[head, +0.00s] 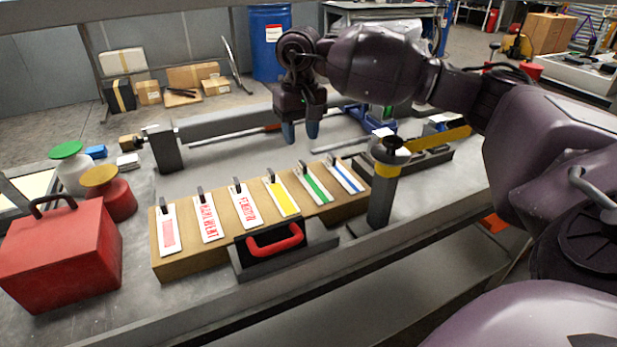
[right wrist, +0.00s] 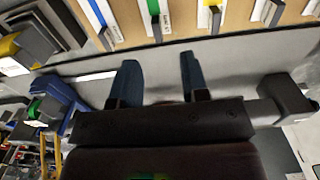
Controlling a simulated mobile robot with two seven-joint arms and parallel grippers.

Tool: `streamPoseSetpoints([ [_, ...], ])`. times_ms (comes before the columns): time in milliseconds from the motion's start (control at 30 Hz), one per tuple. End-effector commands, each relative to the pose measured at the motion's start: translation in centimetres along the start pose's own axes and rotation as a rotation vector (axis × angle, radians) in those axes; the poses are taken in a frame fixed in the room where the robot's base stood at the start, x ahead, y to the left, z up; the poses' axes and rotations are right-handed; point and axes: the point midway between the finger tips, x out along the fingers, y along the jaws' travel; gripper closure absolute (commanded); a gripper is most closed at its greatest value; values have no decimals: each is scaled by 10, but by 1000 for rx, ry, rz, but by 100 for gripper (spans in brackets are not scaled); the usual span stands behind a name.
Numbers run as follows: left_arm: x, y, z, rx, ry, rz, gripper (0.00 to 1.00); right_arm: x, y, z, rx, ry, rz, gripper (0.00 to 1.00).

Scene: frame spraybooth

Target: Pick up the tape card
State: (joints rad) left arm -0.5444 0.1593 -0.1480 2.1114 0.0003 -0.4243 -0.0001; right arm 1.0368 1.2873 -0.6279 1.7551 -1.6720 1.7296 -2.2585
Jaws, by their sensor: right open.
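Several white cards stand in a row on a tan wooden block. From the left they are a card with a red patch (head: 168,232), two cards with red lettering (head: 207,219), a yellow card (head: 282,197), a green-striped card (head: 314,186) and a blue-striped card (head: 345,176). Which one is the tape card I cannot tell. My right gripper (head: 300,132) is open and empty, fingers pointing down, behind the row and apart from it. In the right wrist view its fingers (right wrist: 158,65) are apart, with the green-striped card (right wrist: 152,10) beyond them. My left gripper is not in view.
The wooden block (head: 190,262) bears dark clips. A dark holder with a red handle (head: 274,240) stands in front of it. A dark post with a yellow band (head: 386,185) stands to its right. A red box (head: 62,255) and red container (head: 112,200) stand left. A grey bar runs behind.

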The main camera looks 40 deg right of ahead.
Motion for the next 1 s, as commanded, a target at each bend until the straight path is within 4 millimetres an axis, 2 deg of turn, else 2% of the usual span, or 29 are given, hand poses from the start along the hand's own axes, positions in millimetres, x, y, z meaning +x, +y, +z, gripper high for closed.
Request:
streamPoseSetpoints([
  [100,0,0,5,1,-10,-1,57,20,0,0,-1,-5,0,58],
  [367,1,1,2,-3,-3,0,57,36,0,-1,-1,-3,-1,58],
  [700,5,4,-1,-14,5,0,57,79,4,-4,0,-5,-1,58],
  [967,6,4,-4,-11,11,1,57,81,4,-4,0,0,-1,58],
  [1000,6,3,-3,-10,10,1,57,81,4,-4,0,0,-1,63],
])
